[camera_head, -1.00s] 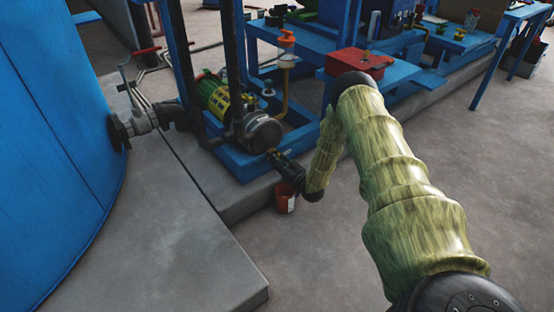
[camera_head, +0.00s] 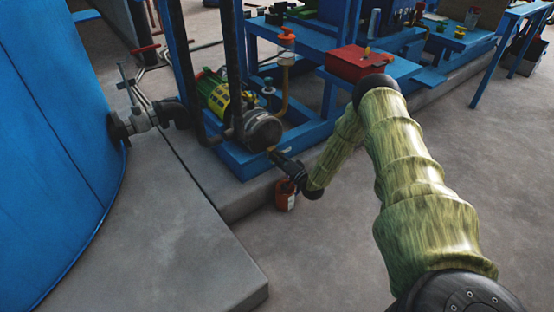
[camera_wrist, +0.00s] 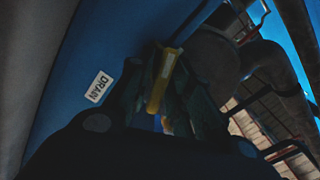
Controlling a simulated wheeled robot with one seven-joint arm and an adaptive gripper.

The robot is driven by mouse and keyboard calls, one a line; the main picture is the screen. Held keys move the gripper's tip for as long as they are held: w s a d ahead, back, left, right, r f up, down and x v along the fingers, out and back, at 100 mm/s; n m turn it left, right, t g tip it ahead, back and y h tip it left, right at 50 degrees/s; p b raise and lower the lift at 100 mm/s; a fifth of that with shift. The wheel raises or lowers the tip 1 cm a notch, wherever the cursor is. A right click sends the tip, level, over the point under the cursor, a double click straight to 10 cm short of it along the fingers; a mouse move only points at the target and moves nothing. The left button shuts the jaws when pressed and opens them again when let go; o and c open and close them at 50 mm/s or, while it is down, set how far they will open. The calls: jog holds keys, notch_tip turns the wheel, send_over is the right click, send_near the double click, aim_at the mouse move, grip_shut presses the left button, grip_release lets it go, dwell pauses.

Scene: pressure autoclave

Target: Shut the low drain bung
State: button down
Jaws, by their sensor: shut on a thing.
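The drain bung (camera_wrist: 158,88) shows in the wrist view as a yellow, brass-like bar between the dark fingers of my gripper (camera_wrist: 166,72). My gripper is shut on it. A white label reading DRAIN (camera_wrist: 99,86) is on the blue surface just left of the fingers. In the head view my gripper (camera_head: 277,157) is low at the front edge of the blue skid, just below the round grey pump end (camera_head: 262,130). The bung is mostly hidden there, and its exact turn angle cannot be told.
A small orange-red can (camera_head: 285,195) stands on the floor under my gripper. A green and yellow motor (camera_head: 215,95) sits behind the pump end. A red box (camera_head: 358,64) is on the blue bench near my elbow. A blue tank (camera_head: 50,150) is at left.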

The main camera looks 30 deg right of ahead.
jog(key=m+b, duration=0.1)
jog(key=m, duration=0.3)
jog(key=shift+s+f+m, duration=0.1)
jog(key=shift+f+m, duration=0.05)
jog(key=shift+m, duration=0.25)
dwell(0.4)
jog(key=c, duration=1.4)
grip_release()
jog(key=shift+c, duration=0.2)
jog(key=s, duration=1.2)
jog(key=shift+d, duration=0.45)
